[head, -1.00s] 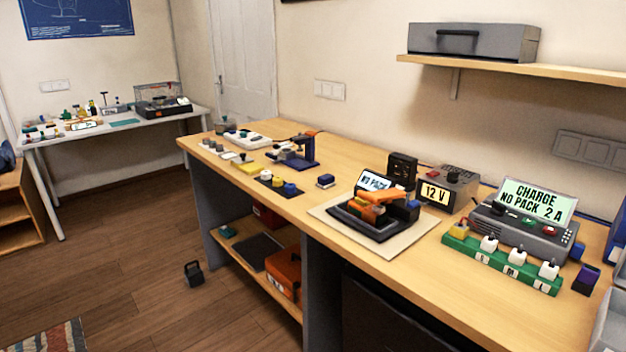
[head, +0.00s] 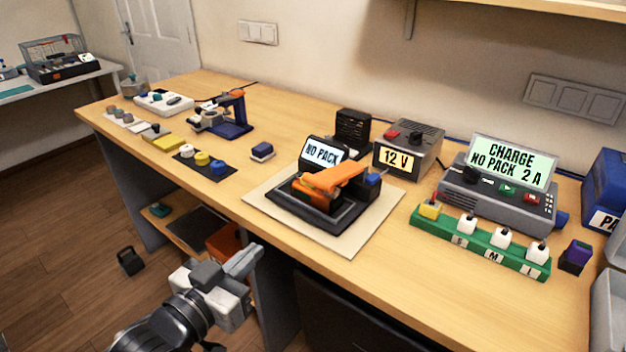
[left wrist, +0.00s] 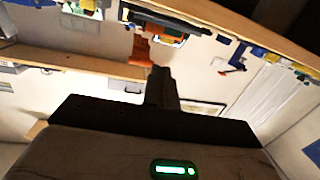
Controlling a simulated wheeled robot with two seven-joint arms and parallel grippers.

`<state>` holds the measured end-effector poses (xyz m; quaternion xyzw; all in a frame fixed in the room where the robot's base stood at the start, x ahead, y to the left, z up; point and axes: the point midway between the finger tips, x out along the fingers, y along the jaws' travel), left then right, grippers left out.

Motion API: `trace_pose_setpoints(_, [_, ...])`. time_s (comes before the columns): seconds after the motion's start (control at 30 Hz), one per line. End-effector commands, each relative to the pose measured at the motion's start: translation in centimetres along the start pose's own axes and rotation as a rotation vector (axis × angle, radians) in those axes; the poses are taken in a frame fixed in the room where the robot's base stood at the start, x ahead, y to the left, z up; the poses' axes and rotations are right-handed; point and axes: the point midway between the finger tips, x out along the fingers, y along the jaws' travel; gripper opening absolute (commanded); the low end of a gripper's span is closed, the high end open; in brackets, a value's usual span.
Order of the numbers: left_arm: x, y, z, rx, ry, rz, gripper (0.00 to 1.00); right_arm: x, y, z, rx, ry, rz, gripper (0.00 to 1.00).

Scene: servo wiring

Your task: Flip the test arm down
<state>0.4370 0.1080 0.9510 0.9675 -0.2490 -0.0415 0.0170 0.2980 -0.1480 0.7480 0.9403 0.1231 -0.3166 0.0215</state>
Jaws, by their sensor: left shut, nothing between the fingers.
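The test arm (head: 335,176) is an orange lever on a black tester (head: 313,212). It is raised at a slant above the tester's bed, with its hinge side toward the blue block at the right. The tester's screen (head: 323,153) reads NO PACK. My left gripper (head: 243,262) is shut and empty, in front of the bench edge and to the left of the tester, apart from it. In the left wrist view the shut fingers (left wrist: 160,84) point toward the bench, and an orange part (left wrist: 141,48) shows beyond them. My right gripper is out of view.
The tester stands on a pale mat (head: 262,203). Behind it are a 12 V supply (head: 408,153) and a black box (head: 352,132). To the right are a charger (head: 498,195) and a green rack (head: 480,243). Bare bench lies in front of the mat.

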Motion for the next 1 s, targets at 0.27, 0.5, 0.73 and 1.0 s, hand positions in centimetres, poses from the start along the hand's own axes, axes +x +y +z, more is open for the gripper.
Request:
trace_pose_setpoints(0.27, [1.8, 1.4, -9.4, 0.05, 0.182, 0.156, 0.0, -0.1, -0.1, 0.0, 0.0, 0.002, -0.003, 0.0])
trace_pose_setpoints(0.5, [4.7, 1.9, -10.5, 0.047, 0.19, 0.16, 0.0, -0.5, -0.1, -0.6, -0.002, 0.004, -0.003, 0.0])
trace_pose_setpoints(0.73, [9.6, 2.8, -11.4, 0.049, 0.189, 0.16, 0.0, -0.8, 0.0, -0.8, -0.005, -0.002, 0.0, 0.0])
trace_pose_setpoints(1.0, [12.4, 3.0, -8.9, 0.049, 0.185, 0.158, 0.0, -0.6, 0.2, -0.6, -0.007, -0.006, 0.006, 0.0])
